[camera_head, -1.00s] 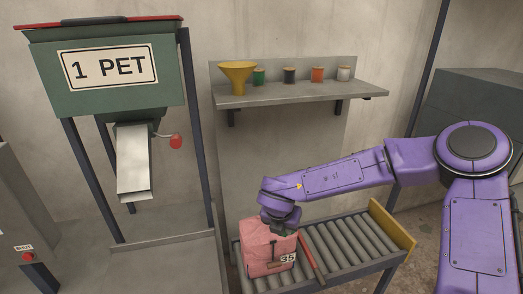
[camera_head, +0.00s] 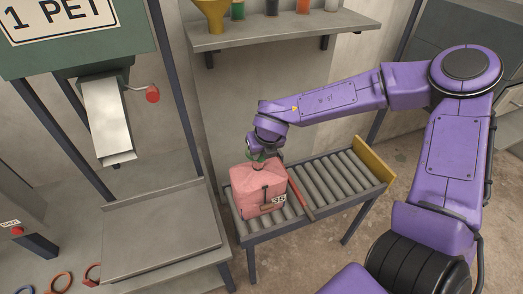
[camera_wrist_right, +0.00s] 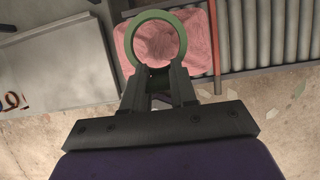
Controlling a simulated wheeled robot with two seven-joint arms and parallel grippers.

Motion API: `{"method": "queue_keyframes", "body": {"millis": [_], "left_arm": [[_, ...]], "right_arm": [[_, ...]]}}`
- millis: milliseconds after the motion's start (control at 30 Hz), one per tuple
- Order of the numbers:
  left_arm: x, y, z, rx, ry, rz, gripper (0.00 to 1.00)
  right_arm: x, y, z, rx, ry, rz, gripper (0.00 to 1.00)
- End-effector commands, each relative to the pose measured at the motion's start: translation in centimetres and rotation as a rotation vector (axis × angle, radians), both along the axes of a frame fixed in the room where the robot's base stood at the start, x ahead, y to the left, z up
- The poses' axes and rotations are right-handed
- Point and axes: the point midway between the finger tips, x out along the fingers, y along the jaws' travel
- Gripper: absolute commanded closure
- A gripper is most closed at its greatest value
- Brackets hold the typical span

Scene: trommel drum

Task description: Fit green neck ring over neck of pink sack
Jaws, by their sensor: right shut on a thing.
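The pink sack (camera_head: 258,193) stands upright on the near left end of the roller conveyor, with a number label on its front. My right gripper (camera_head: 262,150) is just above the sack's top. It is shut on the green neck ring (camera_wrist_right: 156,14), which shows as a full circle in the right wrist view. The pink sack (camera_wrist_right: 197,38) lies behind the ring there, and gathered pink folds show through the ring's opening. I cannot tell whether the ring is around the neck or only above it. My left gripper is not in view.
A red bar (camera_head: 300,195) lies across the conveyor rollers (camera_head: 335,177) right of the sack. A yellow end plate (camera_head: 375,163) closes the far end. A grey platform (camera_head: 160,230) stands to the left, below a metal chute (camera_head: 107,118). Coloured rings (camera_head: 58,282) hang at bottom left.

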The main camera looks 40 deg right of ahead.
Motion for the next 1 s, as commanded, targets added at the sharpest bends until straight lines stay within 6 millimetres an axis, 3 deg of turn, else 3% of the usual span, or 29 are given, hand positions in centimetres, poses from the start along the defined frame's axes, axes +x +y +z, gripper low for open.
{"method": "queue_keyframes", "body": {"millis": [633, 1000], "left_arm": [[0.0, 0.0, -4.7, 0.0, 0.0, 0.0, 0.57], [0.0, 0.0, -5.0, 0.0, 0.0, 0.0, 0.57]], "right_arm": [[-0.1, -0.1, -5.7, 0.0, 0.0, -0.002, 1.0], [-0.1, -0.1, -6.1, 0.0, 0.0, -0.003, 1.0]]}}
